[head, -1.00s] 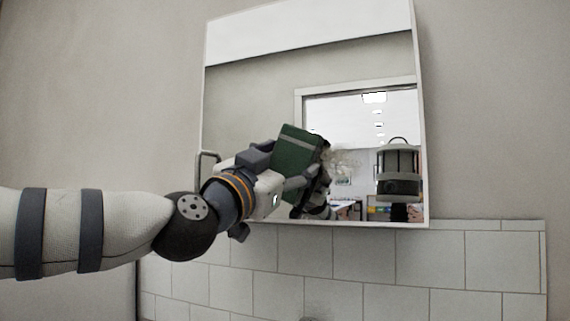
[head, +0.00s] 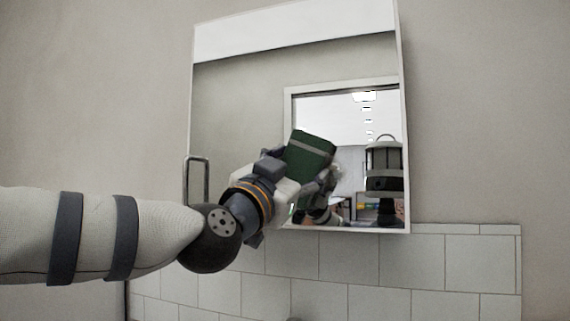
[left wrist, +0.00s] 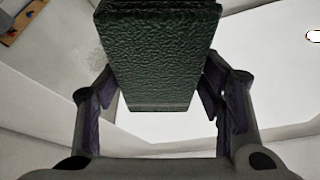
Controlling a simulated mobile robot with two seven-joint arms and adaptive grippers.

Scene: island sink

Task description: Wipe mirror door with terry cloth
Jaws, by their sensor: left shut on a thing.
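The mirror door (head: 235,110) hangs on the wall and fills the middle of the head view. The terry cloth (head: 311,152) is a dark green folded block with a paler stripe. My left gripper (head: 296,172) is shut on the cloth and holds it in front of the lower middle of the mirror. In the left wrist view the cloth (left wrist: 158,50) sits between both fingers and hides much of what lies beyond. Whether the cloth touches the glass I cannot tell. A faint speckled patch (left wrist: 88,60) shows beside the cloth there. My right gripper is out of view.
A metal handle (head: 197,180) stands out at the mirror's lower left edge. White tiles (head: 320,265) run below the mirror. Plain wall (head: 480,110) is clear to the right. The mirror reflects my head and a room.

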